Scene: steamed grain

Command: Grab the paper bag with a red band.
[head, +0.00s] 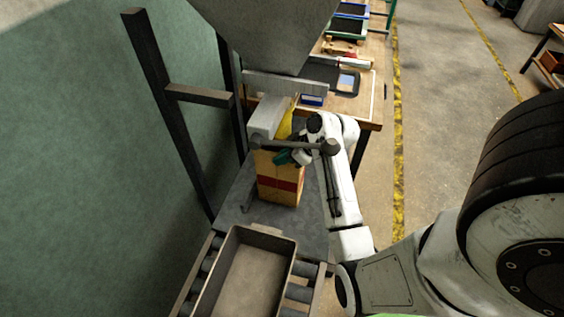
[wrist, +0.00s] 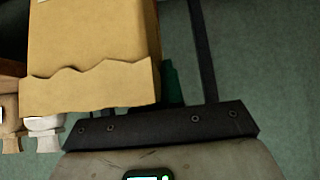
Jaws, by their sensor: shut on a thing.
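The paper bag (head: 278,186) is tan with a red band low on its side. It is upright over the dark grey platform beneath the hopper, and whether its base touches the platform is unclear. My gripper (head: 288,156) is at the bag's upper part, shut on it, with a teal finger showing there. In the wrist view the bag (wrist: 95,50) fills the upper left, its jagged top edge towards the camera. A teal finger (wrist: 173,88) shows partly behind it. The other finger is hidden.
A metal hopper (head: 265,30) hangs above on dark posts. A pale box (head: 266,117) and a yellow item (head: 286,122) are just behind the bag. An empty tray (head: 248,275) lies on rollers in front. A wooden workbench (head: 345,105) stands behind.

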